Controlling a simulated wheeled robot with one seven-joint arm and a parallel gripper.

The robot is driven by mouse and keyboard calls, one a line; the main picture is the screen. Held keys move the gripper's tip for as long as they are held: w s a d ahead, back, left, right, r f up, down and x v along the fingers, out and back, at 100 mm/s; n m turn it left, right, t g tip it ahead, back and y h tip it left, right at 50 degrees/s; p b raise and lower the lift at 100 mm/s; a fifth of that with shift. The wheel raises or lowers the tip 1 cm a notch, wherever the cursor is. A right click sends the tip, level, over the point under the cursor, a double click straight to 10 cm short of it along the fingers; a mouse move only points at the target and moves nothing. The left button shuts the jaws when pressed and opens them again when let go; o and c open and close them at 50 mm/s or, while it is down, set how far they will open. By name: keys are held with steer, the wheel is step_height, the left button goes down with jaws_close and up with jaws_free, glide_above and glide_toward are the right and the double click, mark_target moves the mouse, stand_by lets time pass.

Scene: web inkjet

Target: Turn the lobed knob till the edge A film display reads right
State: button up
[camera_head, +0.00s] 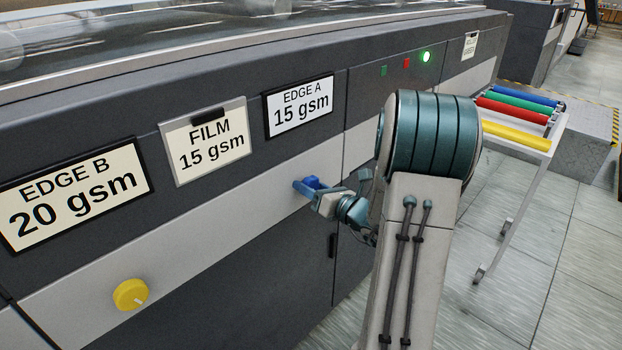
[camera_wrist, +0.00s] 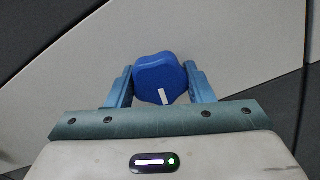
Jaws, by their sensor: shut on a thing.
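The blue lobed knob (camera_head: 312,183) sits on the light band of the machine front, below the edge A display. In the wrist view the knob (camera_wrist: 160,75) is between both fingers of my gripper (camera_wrist: 160,88), with a white mark on its face pointing down and slightly right. My gripper (camera_head: 316,192) is shut on the knob. The edge A display (camera_head: 299,106) reads 15 gsm. The film card (camera_head: 206,141) reads FILM 15 gsm.
The edge B display (camera_head: 73,200) reads 20 gsm, with a yellow knob (camera_head: 131,294) below it. A green lamp (camera_head: 426,57) glows at upper right. A rack of coloured rollers (camera_head: 518,115) stands at the right.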

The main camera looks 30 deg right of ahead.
steer(key=shift+m+p, duration=0.75)
steer(key=shift+m, duration=0.15)
steer(key=o, duration=1)
steer(key=shift+c, duration=0.2)
steer(key=v, duration=1.3)
steer(key=shift+s, duration=0.4)
steer(key=shift+d, duration=0.1)
